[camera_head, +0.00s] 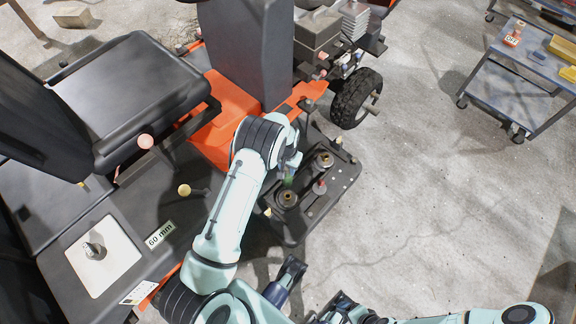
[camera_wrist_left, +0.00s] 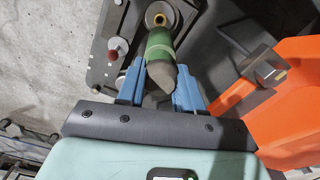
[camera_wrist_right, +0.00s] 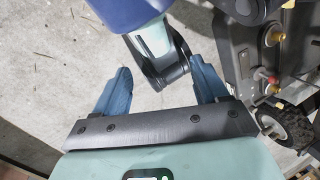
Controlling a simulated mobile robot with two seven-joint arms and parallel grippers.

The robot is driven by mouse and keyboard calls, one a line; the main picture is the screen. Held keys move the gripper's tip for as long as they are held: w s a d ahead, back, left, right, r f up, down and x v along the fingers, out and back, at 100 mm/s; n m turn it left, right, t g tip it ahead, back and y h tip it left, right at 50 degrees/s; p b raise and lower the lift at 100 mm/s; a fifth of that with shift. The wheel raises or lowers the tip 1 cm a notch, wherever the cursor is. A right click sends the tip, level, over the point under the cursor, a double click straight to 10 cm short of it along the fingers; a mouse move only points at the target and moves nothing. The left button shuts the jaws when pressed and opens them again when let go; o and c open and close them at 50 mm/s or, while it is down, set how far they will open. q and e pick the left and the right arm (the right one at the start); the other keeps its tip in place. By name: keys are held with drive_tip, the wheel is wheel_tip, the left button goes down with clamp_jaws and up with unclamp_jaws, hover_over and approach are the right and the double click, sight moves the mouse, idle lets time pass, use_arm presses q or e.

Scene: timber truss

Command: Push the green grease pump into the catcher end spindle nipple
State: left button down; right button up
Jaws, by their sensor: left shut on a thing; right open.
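The green grease pump (camera_wrist_left: 158,48) is held between the blue fingers of my left gripper (camera_wrist_left: 160,88). Its far end is at the brass-coloured nipple (camera_wrist_left: 160,18) of a spindle on the dark deck. I cannot tell whether the two touch. In the head view only a little of the green pump (camera_head: 288,182) shows, just above the near spindle (camera_head: 287,198); my left arm hides the rest. My right gripper (camera_wrist_right: 163,88) is open in the right wrist view, with nothing between its fingers. It is away from the pump and the spindle.
A red-topped post (camera_head: 320,187) and another spindle (camera_head: 322,160) stand close by on the deck. The orange mower body (camera_head: 218,105) and a black wheel (camera_head: 357,98) lie beyond. A grey trolley (camera_head: 515,90) stands at upper right. Concrete floor between is open.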

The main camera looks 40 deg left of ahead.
use_arm(q)
wheel_tip(320, 180, down, 5)
drive_tip(key=b, duration=0.3)
drive_tip(key=shift+f, duration=0.1)
drive_tip(key=shift+f+b, duration=1.3)
drive_tip(key=shift+f, duration=0.3)
use_arm(e)
drive_tip(key=w+d+f+t+h, duration=0.1)
drive_tip(key=w+d+f+t, duration=0.2)
drive_tip(key=w+f, duration=0.4)
drive_tip(key=shift+w+d+m, duration=0.3)
drive_tip(key=shift+w+d, duration=0.5)
drive_tip(key=shift+w, duration=0.35)
drive_tip(key=shift+f, duration=0.2)
use_arm(q)
drive_tip(key=shift+f+b, duration=0.2)
drive_tip(key=shift+b, duration=0.15)
use_arm(e)
drive_tip(key=shift+f, duration=0.2)
use_arm(q)
drive_tip(key=shift+f+b, duration=1.15)
drive_tip(key=shift+f, duration=0.5)
use_arm(e)
drive_tip(key=shift+f+h, duration=0.3)
drive_tip(key=shift+f, duration=1)
use_arm(q)
drive_tip(key=c, duration=0.7)
unclamp_jaws()
drive_tip(key=shift+o, duration=0.2)
